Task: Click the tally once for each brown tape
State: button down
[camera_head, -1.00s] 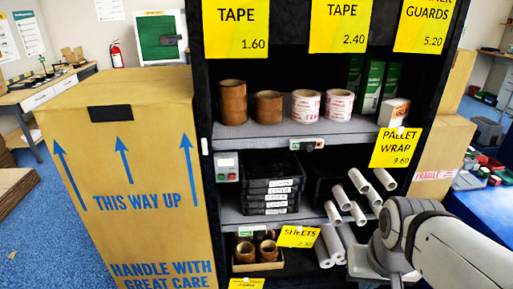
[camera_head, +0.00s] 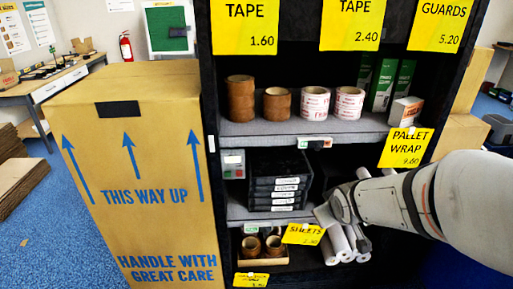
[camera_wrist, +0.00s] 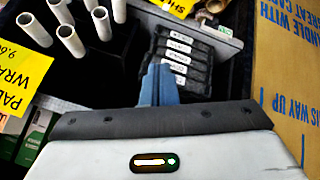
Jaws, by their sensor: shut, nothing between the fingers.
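Brown tape stands on the upper shelf: a taller stack (camera_head: 241,98) at left and a shorter one (camera_head: 277,104) beside it. How many rolls each holds is hard to tell. Brown rolls (camera_head: 251,246) also sit in a low carton below. A small grey box with red and green parts (camera_head: 233,163) is at the left of the middle bay. Small devices sit on the upper shelf edge (camera_head: 314,142) and lower edge (camera_head: 250,228); I cannot tell which is the tally. My gripper (camera_wrist: 160,84) is shut and empty, before the black trays (camera_wrist: 187,62), its tips partly hidden in the head view.
White-and-red tape rolls (camera_head: 315,103) stand right of the brown tape. White tubes (camera_head: 338,243) lie near my arm at lower right; upright-looking ones show in the wrist view (camera_wrist: 70,40). A tall carton (camera_head: 140,170) flanks the rack at left. Yellow price cards (camera_head: 405,148) hang from the edges.

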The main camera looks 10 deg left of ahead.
jog(key=w+a+f+n+t+y, duration=0.2)
jog(key=w+a+n+y, duration=0.15)
jog(key=w+a, duration=0.35)
jog(key=n+y+p, duration=0.2)
jog(key=n+y, duration=0.3)
jog(key=n, duration=0.2)
send_near(228, 174)
jog(key=s+d+f, duration=0.2)
jog(key=d+f, duration=0.1)
jog(key=d, duration=0.3)
jog(key=s+a+f+n+g+y, duration=0.1)
jog(key=s+a+n+y, duration=0.2)
jog(key=a, duration=0.5)
jog(key=shift+s+n+y, duration=0.35)
jog(key=shift+n+y, duration=0.2)
jog(key=shift+y, duration=0.7)
jog(key=shift+a, duration=0.15)
jog(key=w+a+p, duration=0.1)
jog(key=w+a, duration=0.1)
jog(key=w, duration=0.6)
jog(key=shift+w+p, duration=0.3)
